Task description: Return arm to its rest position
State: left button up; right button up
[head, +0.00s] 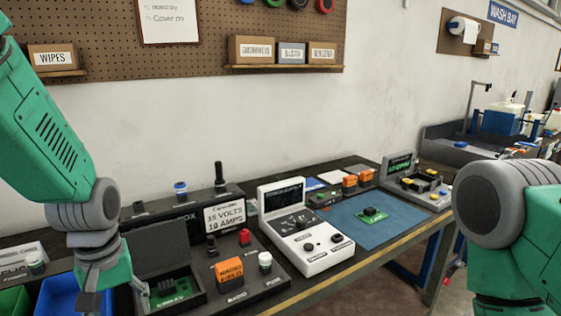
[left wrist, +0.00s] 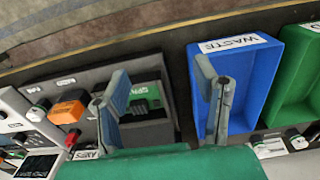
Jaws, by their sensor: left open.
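My left arm comes down from the upper left in the head view. My left gripper (head: 112,298) is low at the left edge of the bench, partly cut off by the frame, beside a dark open box with a green circuit board (head: 172,286). In the left wrist view the left gripper (left wrist: 162,88) has its two fingers apart with nothing between them. The blue bin labelled WASTE (left wrist: 235,85) is by one finger, and the box with the green board (left wrist: 146,95) is by the other. My right arm's links fill the right side; its gripper is out of view.
A white instrument (head: 303,232), a blue mat (head: 385,232) with a small board, and a grey power unit (head: 225,215) stand along the bench. An orange block (head: 229,271) is near the left gripper. A green bin (left wrist: 300,75) adjoins the blue one. A pegboard wall is behind.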

pick_arm(q)
jog(key=s+f+m+b, duration=0.2)
jog(key=s+f+m, duration=0.1)
jog(key=s+f, duration=0.8)
jog(key=s+f+m+b, duration=0.3)
jog(key=s+f, duration=0.7)
jog(key=f, duration=0.9)
jog(key=shift+s+a+f+m, duration=0.25)
jog(key=shift+s+m, duration=0.15)
pick_arm(e)
jog(key=f, duration=0.5)
jog(key=shift+w+d+f, duration=0.15)
jog(key=shift+w+d, duration=0.05)
jog(key=shift+w, duration=0.1)
pick_arm(q)
jog(key=shift+w, duration=0.15)
